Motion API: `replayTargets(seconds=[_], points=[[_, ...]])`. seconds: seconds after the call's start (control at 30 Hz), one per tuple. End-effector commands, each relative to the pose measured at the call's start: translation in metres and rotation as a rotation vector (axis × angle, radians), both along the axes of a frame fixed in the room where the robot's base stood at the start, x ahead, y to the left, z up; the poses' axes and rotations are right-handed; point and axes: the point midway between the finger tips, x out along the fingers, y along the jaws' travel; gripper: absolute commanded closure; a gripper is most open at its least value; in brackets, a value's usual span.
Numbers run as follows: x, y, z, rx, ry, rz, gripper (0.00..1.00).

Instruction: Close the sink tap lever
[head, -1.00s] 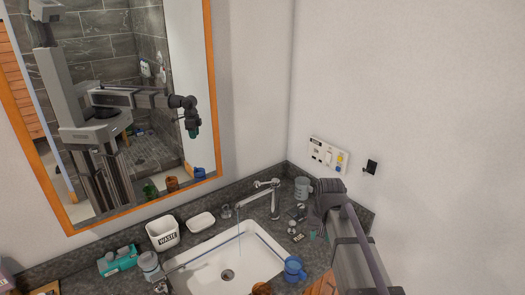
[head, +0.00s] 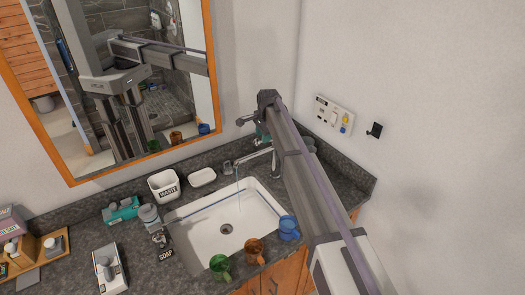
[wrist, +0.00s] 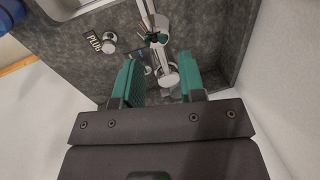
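The chrome sink tap (head: 262,155) stands behind the white sink (head: 188,212), and a thin stream of water (head: 238,190) falls from its spout. My arm hides the tap's upper part and lever in the head view. In the wrist view, chrome tap parts (wrist: 168,75) show beyond and between my teal fingers; I cannot tell clearly which part is the lever. My gripper (wrist: 160,78) is open, with nothing held between its fingers. In the head view, my gripper (head: 258,134) is by the top of the tap, and contact cannot be told.
Green (head: 220,266), brown (head: 254,250) and blue (head: 289,227) mugs stand along the sink's front edge. A waste bin (head: 164,186) and white soap dish (head: 202,177) stand left of the tap. A plug (wrist: 109,43) lies near it. Walls and mirror (head: 140,90) bound the counter.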

Motion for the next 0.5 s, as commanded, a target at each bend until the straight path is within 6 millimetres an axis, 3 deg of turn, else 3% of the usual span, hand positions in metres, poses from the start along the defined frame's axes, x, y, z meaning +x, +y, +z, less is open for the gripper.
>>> replayTargets(seconds=[0.03,0.13,0.43,0.5], points=[[0.002,0.001,-0.023,0.000,0.000,0.000,0.63],[0.005,0.003,-0.035,0.000,0.000,0.000,0.63],[0.005,0.004,-0.034,0.000,0.000,0.000,0.63],[0.005,0.004,-0.034,0.000,0.000,0.000,0.69]])
